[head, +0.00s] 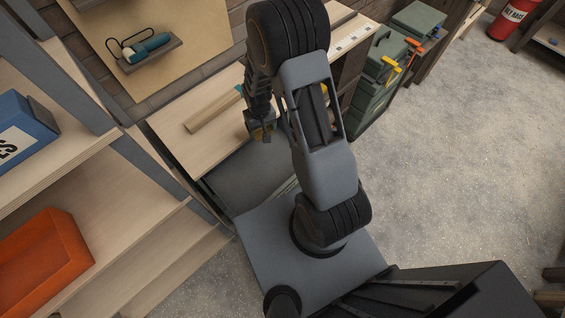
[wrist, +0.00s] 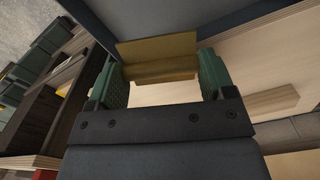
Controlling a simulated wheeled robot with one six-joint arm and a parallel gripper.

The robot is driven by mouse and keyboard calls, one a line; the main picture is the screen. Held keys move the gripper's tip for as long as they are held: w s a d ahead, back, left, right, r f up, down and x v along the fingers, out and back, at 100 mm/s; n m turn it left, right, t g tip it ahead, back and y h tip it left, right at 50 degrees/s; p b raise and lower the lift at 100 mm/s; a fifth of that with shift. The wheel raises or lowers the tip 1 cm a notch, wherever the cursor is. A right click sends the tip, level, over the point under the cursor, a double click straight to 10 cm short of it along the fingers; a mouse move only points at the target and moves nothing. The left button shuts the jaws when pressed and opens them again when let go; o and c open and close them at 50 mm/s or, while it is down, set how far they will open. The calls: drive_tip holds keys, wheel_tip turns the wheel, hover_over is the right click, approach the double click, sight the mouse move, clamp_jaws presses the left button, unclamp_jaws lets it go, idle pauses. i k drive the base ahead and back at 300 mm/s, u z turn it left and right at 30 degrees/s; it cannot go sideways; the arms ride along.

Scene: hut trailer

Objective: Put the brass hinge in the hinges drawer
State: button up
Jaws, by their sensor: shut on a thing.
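The brass hinge (wrist: 158,58) is a folded gold plate. It sits between the green pads of my gripper (wrist: 160,85) in the wrist view, and both pads touch its ends. In the head view my gripper (head: 262,130) hangs near the front edge of the pale workbench, and the hinge is mostly hidden there. A dark grey open tray-like space (head: 240,182), which looks like a pulled-out drawer, lies just below and in front of it. Its grey surface also shows at the top of the wrist view (wrist: 200,15). I see no readable label on it.
A wooden block (head: 213,108) lies on the workbench (head: 175,125). Shelves with a blue bin (head: 22,130) and an orange bin (head: 45,262) stand at the left. Green toolboxes (head: 380,75) stand beyond the bench's right end.

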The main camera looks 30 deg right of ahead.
sight(270, 178)
drive_tip(key=z, duration=1.3)
drive_tip(key=k, duration=1)
drive_tip(key=u, duration=1.05)
drive_tip(key=i, duration=0.5)
